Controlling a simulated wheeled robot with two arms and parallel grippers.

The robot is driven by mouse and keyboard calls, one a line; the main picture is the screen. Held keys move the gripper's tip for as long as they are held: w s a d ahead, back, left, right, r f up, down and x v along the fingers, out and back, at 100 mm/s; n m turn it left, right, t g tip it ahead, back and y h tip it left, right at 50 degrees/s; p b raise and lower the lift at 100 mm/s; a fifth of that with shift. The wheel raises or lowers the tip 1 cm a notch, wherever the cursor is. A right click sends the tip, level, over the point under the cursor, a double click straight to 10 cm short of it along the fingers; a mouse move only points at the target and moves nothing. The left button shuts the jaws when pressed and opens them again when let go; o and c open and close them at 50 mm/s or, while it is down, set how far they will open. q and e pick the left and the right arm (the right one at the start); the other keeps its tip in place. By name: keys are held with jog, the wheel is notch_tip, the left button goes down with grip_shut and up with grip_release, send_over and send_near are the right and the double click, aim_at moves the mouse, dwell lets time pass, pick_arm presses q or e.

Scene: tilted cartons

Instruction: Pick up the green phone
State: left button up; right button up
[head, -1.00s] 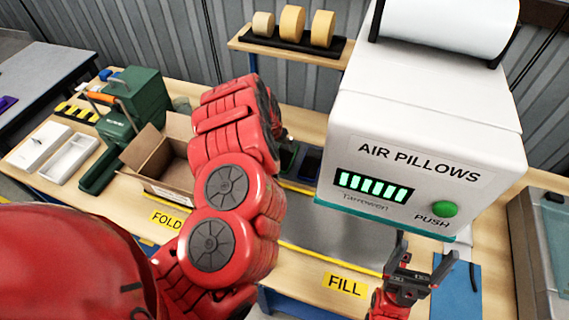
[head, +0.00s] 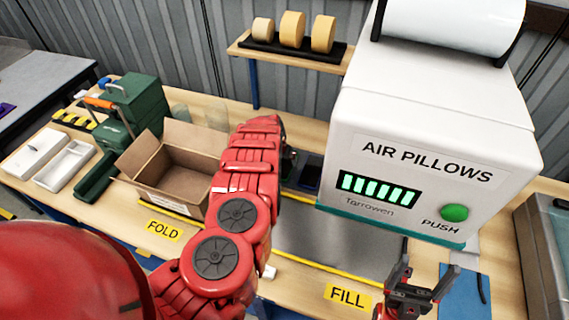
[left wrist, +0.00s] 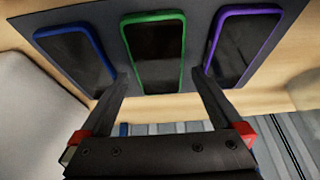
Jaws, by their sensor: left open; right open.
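The green phone (left wrist: 154,50) has a green rim and dark screen. It lies in the left wrist view between a blue-rimmed phone (left wrist: 75,57) and a purple-rimmed phone (left wrist: 241,45) on a dark mat (left wrist: 200,12). My left gripper (left wrist: 160,75) is open and empty, its two fingertips pointing at the green phone's near end, one towards each side. Contact cannot be told. In the head view my red left arm hides most of this gripper and the phones; one dark phone (head: 311,174) shows beside it. My right gripper (head: 407,283) is open and empty below the air pillow machine.
The white air pillow machine (head: 425,130) stands right of the phones. An open carton (head: 170,165) and green case (head: 135,105) stand to the left. A shelf (head: 290,53) with tape rolls is behind. The grey plate (head: 315,240) in front is bare.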

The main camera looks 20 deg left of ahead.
aim_at(284, 164)
pick_arm(q)
jog(key=shift+w+f, duration=0.1)
jog(key=shift+f, duration=0.25)
jog(key=shift+w+a+f, duration=0.1)
jog(key=shift+w+f, duration=0.1)
jog(key=shift+f, duration=0.15)
jog(key=shift+w+f+b, duration=0.2)
jog(key=shift+f+b, duration=0.15)
jog(key=shift+f, duration=0.15)
jog(key=shift+w+d+f, duration=0.1)
jog(key=shift+d, duration=0.15)
jog(key=c, duration=1.3)
jog(key=shift+o, duration=0.2)
